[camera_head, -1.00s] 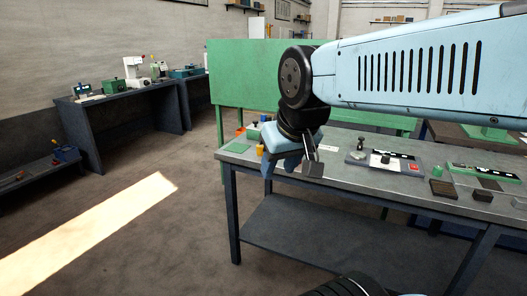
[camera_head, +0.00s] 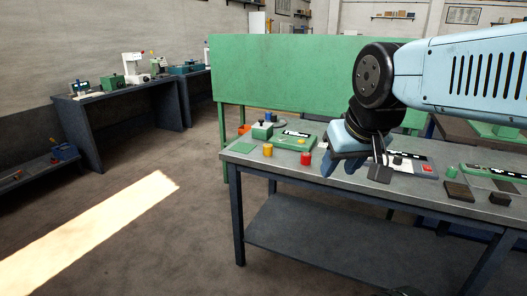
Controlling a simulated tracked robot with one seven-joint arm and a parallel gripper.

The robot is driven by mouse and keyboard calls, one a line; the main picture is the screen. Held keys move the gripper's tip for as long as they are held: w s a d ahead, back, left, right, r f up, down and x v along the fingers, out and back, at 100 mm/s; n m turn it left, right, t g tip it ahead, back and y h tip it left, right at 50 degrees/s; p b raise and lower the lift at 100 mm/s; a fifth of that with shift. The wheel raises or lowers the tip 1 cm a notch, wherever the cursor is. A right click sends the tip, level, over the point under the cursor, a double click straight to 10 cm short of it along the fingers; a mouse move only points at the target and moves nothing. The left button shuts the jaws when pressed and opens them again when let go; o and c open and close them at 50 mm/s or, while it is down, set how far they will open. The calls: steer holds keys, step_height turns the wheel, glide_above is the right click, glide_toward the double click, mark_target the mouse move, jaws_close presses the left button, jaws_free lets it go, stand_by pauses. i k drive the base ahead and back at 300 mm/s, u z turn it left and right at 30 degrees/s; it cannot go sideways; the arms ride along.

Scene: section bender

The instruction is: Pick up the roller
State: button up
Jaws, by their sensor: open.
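Several small coloured cylinders that look like rollers stand on the grey workbench (camera_head: 255,158). A yellow cylinder (camera_head: 268,150) and a red cylinder (camera_head: 306,158) stand upright near its front left edge. A green cylinder (camera_head: 451,171) stands further right. Which one is the roller I cannot tell. My gripper (camera_head: 354,168) is open, with its fingers pointing down over the bench, to the right of the red cylinder. I see nothing between the fingers. My arm and gripper hide part of the bench behind them.
A green-based device (camera_head: 293,140) and a small green box (camera_head: 262,131) sit at the bench's left end. A grey device with a red button (camera_head: 428,168) is right of my gripper. Dark blocks (camera_head: 459,191) lie at the right. A green panel (camera_head: 280,75) stands behind.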

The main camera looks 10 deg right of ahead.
mark_target(268, 148)
steer(key=z, duration=0.05)
steer(key=i, duration=1)
steer(key=u, duration=0.05)
